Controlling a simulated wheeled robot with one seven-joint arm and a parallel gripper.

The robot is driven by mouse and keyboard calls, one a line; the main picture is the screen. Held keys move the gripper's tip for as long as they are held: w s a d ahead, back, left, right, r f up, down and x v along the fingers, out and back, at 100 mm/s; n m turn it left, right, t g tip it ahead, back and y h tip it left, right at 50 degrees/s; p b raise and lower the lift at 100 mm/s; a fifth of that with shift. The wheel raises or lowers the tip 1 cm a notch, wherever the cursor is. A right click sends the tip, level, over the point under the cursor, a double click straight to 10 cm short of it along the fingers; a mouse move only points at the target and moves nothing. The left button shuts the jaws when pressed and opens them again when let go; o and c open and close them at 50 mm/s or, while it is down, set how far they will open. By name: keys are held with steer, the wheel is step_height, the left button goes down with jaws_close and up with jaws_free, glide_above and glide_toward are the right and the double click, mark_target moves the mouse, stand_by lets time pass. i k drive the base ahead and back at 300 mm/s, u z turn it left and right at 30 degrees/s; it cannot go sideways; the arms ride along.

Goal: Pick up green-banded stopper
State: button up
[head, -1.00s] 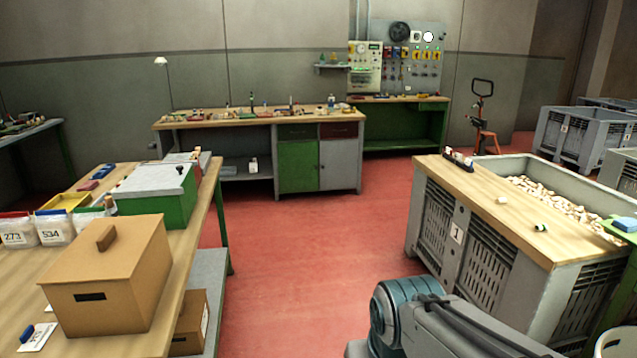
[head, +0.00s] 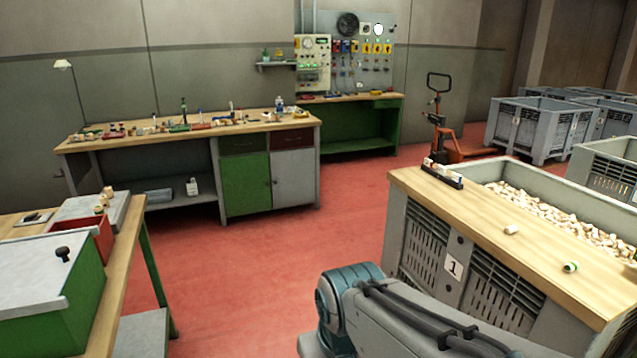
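A small stopper with a green band (head: 570,267) lies on its side on the wooden board across the front of the grey crate at the right. A plain pale stopper (head: 511,230) lies on the same board, further back and to the left. My arm shows at the bottom centre right, in front of the crate. My gripper is out of the picture.
The grey crate (head: 412,250), marked 1, is full of loose stoppers (head: 560,222). A dark rack (head: 442,175) stands on the wooden board (head: 480,222). A workbench with a green box (head: 75,285) is at the left. Red floor (head: 250,255) lies clear between.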

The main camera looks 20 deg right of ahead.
mark_target(572, 265)
steer(key=z, duration=0.15)
steer(key=i, duration=1.6)
steer(key=z, duration=0.75)
steer(key=i, duration=1.1)
steer(key=z, duration=1.95)
steer(key=i, duration=0.95)
steer(key=z, duration=0.75)
